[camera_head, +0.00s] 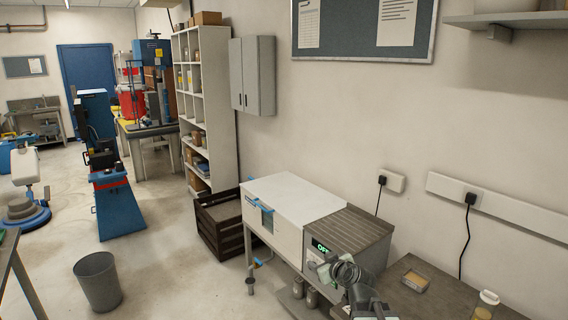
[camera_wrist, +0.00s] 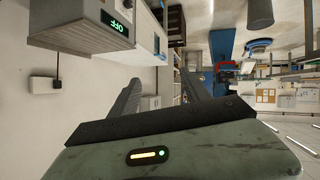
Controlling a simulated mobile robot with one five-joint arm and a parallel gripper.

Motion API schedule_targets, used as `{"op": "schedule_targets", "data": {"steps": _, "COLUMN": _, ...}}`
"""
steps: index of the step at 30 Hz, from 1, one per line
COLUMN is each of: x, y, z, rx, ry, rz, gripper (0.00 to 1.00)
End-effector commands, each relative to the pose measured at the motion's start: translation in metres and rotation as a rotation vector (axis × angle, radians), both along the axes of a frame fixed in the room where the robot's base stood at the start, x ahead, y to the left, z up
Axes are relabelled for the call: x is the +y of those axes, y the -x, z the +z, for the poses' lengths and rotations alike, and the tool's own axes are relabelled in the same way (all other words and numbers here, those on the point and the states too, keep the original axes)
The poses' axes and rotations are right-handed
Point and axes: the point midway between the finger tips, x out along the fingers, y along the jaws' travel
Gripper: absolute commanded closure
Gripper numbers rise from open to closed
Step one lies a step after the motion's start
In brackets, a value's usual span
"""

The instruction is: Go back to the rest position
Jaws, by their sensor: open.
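My gripper (camera_wrist: 161,76) shows in the wrist view with two dark fingers spread apart and nothing between them. Its grey-green body with a small lit indicator fills the bottom of that view. In the head view my arm stands at the lower edge, in front of the white machine (camera_head: 292,201) with a green display. The gripper end there is small, and its fingers are hard to make out. The machine shows upside down in the wrist view (camera_wrist: 88,28), to the left of the fingers and apart from them.
A dark worktop (camera_head: 425,300) with a small tray (camera_head: 415,282) and a jar (camera_head: 486,303) lies to the right of my arm. A dark crate (camera_head: 216,228) stands beyond the machine. A grey bin (camera_head: 98,282) stands on the open floor at left.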

Motion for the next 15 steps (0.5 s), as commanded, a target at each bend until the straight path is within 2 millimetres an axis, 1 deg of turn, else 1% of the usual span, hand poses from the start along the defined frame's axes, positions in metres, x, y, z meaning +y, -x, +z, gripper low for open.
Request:
{"op": "schedule_targets", "data": {"steps": 1, "x": 0.023, "y": 0.022, "z": -0.027, "rx": 0.135, "ry": 0.013, "rz": 0.048, "gripper": 0.45}}
{"op": "schedule_targets", "data": {"steps": 2, "x": 0.03, "y": 0.039, "z": -0.047, "rx": 0.24, "ry": 0.024, "rz": 0.061, "gripper": 0.45}}
{"op": "schedule_targets", "data": {"steps": 3, "x": 0.031, "y": 0.063, "z": -0.071, "rx": 0.386, "ry": 0.041, "rz": 0.052, "gripper": 0.45}}
{"op": "schedule_targets", "data": {"steps": 4, "x": 0.025, "y": 0.082, "z": -0.087, "rx": 0.494, "ry": 0.053, "rz": 0.025, "gripper": 0.45}}
{"op": "schedule_targets", "data": {"steps": 5, "x": 0.015, "y": 0.101, "z": -0.1, "rx": 0.595, "ry": 0.066, "rz": -0.015, "gripper": 0.45}}
{"op": "schedule_targets", "data": {"steps": 6, "x": 0.001, "y": 0.124, "z": -0.113, "rx": 0.715, "ry": 0.08, "rz": -0.079, "gripper": 0.45}}
{"op": "schedule_targets", "data": {"steps": 9, "x": -0.026, "y": 0.175, "z": -0.13, "rx": 0.954, "ry": 0.1, "rz": -0.259, "gripper": 0.45}}
{"op": "schedule_targets", "data": {"steps": 12, "x": -0.038, "y": 0.207, "z": -0.133, "rx": 1.098, "ry": 0.08, "rz": -0.409, "gripper": 0.45}}
{"op": "schedule_targets", "data": {"steps": 13, "x": -0.038, "y": 0.212, "z": -0.133, "rx": 1.117, "ry": 0.067, "rz": -0.435, "gripper": 0.45}}
{"op": "schedule_targets", "data": {"steps": 15, "x": -0.036, "y": 0.214, "z": -0.133, "rx": 1.129, "ry": 0.046, "rz": -0.468, "gripper": 0.45}}
